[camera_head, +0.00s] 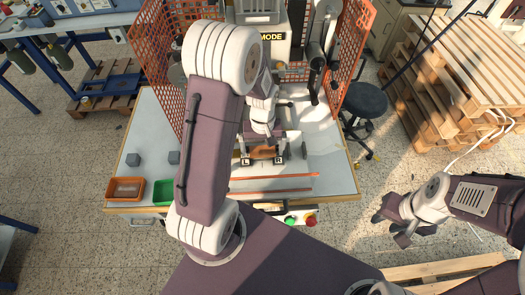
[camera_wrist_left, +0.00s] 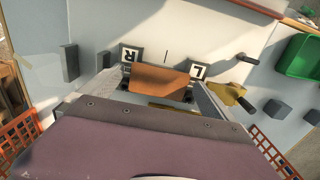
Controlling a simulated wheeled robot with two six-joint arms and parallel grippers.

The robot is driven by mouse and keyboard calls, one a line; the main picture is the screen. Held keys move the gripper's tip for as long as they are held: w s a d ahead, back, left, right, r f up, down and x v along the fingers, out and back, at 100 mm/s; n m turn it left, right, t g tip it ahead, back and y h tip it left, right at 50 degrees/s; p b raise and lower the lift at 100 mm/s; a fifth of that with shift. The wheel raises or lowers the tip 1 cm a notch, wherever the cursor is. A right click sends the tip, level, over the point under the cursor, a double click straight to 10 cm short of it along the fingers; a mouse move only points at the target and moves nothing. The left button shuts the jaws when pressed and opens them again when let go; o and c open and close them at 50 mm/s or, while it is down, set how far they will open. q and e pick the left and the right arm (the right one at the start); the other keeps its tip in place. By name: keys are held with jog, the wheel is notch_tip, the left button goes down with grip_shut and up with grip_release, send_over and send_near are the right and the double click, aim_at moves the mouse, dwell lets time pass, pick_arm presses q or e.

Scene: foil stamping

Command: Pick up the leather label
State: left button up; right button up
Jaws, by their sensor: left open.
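The leather label is a brown piece (camera_head: 262,153) at the front of the stamping machine, between small blocks marked L and R. In the left wrist view the label (camera_wrist_left: 160,81) lies between the R block (camera_wrist_left: 129,55) and the L block (camera_wrist_left: 198,71). My left gripper (camera_head: 268,134) is over the machine, close to the label, with its jaws apart and nothing visibly held. I cannot tell whether its fingers touch the label, and my arm hides part of the area. My right gripper (camera_head: 402,228) is away from the table at the right, open and empty.
An orange bin (camera_head: 125,198) with brown contents and a green bin (camera_head: 163,200) stand at the table's front left. Grey blocks (camera_head: 133,159) lie behind them. Orange mesh guards (camera_head: 157,40) flank the machine. Push buttons (camera_head: 311,220) sit at the front edge.

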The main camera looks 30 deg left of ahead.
pick_arm(q)
jog(key=c, duration=1.4)
jog(key=shift+r, duration=0.4)
jog(key=r, duration=0.2)
jog(key=r+b, duration=0.1)
jog(key=r, duration=0.1)
jog(key=shift+d, duration=0.25)
jog(key=s+d+r+b, duration=0.2)
jog(key=s+d+r, duration=0.5)
jog(key=s+d, duration=0.1)
jog(key=w+d+r+p, duration=0.2)
jog(key=w, duration=0.4)
jog(key=p, duration=0.5)
send_over(261, 154)
notch_tip(261, 154, down, 10)
jog(key=shift+w+r, duration=0.1)
jog(key=shift+r, duration=0.1)
jog(key=shift+f+p, duration=0.3)
jog(key=shift+f, duration=0.05)
notch_tip(261, 154, down, 3)
jog(key=shift+d+r+p, duration=0.15)
jog(key=shift+p, duration=0.25)
jog(key=shift+f, duration=0.35)
